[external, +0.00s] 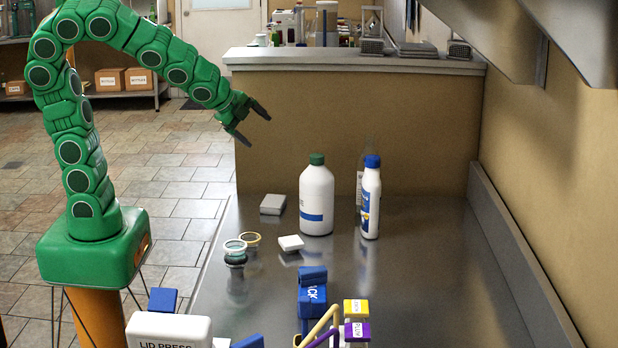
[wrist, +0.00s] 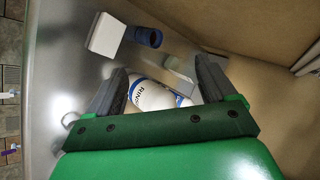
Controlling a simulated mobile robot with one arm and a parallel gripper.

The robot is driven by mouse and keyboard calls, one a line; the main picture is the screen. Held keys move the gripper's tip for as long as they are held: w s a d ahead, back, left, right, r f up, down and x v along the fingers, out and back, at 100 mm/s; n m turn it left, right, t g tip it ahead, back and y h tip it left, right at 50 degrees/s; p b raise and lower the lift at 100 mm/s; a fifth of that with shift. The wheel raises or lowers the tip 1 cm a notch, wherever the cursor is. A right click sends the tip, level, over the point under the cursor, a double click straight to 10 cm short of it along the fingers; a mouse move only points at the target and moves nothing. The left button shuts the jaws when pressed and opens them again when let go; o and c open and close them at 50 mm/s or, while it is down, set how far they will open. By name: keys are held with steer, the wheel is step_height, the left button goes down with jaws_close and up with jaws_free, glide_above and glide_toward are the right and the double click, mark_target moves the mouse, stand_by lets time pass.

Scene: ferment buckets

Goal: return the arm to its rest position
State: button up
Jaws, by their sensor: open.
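My green arm rises from its base at the left of the external view and arches over to the right. My gripper (external: 257,130) is at its end, high above the far left edge of the metal counter (external: 420,290). Its two dark fingers are spread apart with nothing between them. In the wrist view, my gripper (wrist: 160,75) also shows open. A white bottle with blue lettering (wrist: 150,96) lies in the line of sight between the fingers, partly hidden by the gripper's body.
A low wall (external: 350,125) rises behind.

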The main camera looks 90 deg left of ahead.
steer(key=s+d+f+n+g+h, duration=0.1)
steer(key=s+d+n+g, duration=0.2)
steer(key=s, duration=0.6)
steer(key=s+d+f+n+g+h, duration=0.1)
steer(key=s+d+n+g+h, duration=0.1)
steer(key=s+d, duration=0.3)
steer(key=s+d+f+n+g+h, duration=0.1)
steer(key=s+d+f+n+g, duration=0.1)
steer(key=s, duration=1.1)
steer(key=d+n+g, duration=0.1)
steer(key=d+n, duration=0.1)
steer(key=n, duration=0.1)
steer(key=shift+s+g+h, duration=0.2)
steer(key=shift+g+h, duration=0.2)
